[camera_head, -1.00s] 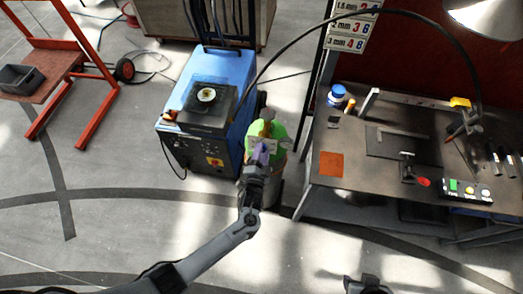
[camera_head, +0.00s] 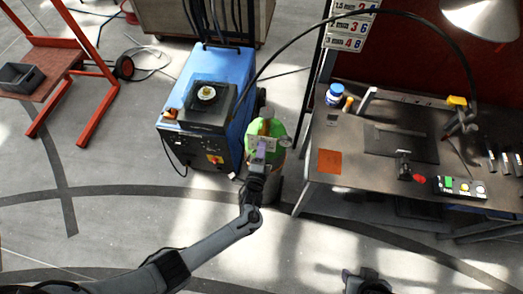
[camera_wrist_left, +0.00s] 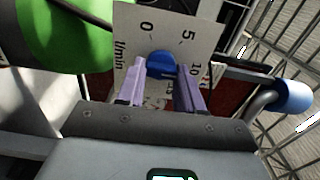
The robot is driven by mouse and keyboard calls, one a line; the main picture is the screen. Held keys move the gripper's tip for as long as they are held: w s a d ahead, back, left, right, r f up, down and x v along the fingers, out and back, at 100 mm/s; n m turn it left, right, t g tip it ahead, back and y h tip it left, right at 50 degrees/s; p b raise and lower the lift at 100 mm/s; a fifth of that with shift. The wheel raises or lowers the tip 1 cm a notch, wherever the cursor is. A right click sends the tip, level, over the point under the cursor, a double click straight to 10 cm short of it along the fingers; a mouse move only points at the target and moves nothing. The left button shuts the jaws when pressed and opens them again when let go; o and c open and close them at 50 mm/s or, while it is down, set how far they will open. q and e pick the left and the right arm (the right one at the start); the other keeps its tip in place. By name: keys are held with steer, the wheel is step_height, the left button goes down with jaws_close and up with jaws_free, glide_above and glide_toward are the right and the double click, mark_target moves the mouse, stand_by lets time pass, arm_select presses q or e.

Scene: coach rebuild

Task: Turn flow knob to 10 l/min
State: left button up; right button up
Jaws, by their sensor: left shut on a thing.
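The blue flow knob (camera_wrist_left: 160,65) sits on a pale dial plate (camera_wrist_left: 193,24) marked 0, 5, 10 and l/min in the left wrist view. My left gripper (camera_wrist_left: 161,85) has its two lilac fingers on either side of the knob and is shut on it. Any pointer mark on the knob is too small to make out. In the head view my left gripper (camera_head: 261,150) is at the green cylinder's top, where the knob is hidden. My right gripper (camera_head: 365,282) is at the bottom edge, apart from everything, its fingers unclear.
The green-topped gas cylinder (camera_head: 278,133) stands between the blue welding machine (camera_head: 232,72) and the workbench (camera_head: 345,190). A side fitting with a blue end (camera_wrist_left: 292,96) is right of the dial. A black hose (camera_head: 335,22) arches above. The floor in front is open.

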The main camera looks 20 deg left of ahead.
stand_by(0.3)
arm_select(q)
steer(key=o, duration=1)
steer(key=shift+o, duration=0.2)
steer(key=shift+s, duration=0.15)
steer(key=s+d, duration=0.2)
steer(key=s, duration=0.8)
steer(key=shift+s, duration=0.2)
